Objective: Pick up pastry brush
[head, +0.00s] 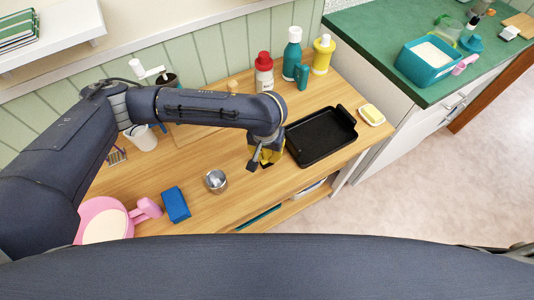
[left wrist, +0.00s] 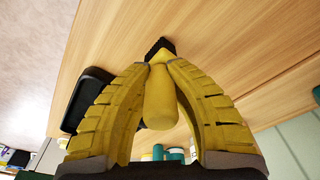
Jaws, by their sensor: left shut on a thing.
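My left gripper (head: 267,157) is over the wooden counter, just left of the black tray. In the left wrist view its yellow fingers (left wrist: 165,85) are closed around the pastry brush (left wrist: 159,105), which has a yellow handle and a dark head (left wrist: 160,46). The handle lies between the fingers and the head sticks out past the fingertips. I cannot tell whether the head touches the counter. In the head view my arm and gripper mostly hide the brush. My right gripper is not in view.
The black tray (head: 320,137) and a butter dish (head: 371,115) are to the right. Bottles, including a red-capped one (head: 264,72), stand behind. A metal cup (head: 215,180), blue sponge (head: 175,204) and pink pan (head: 103,220) lie left. Bare counter (head: 235,205) shows in front.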

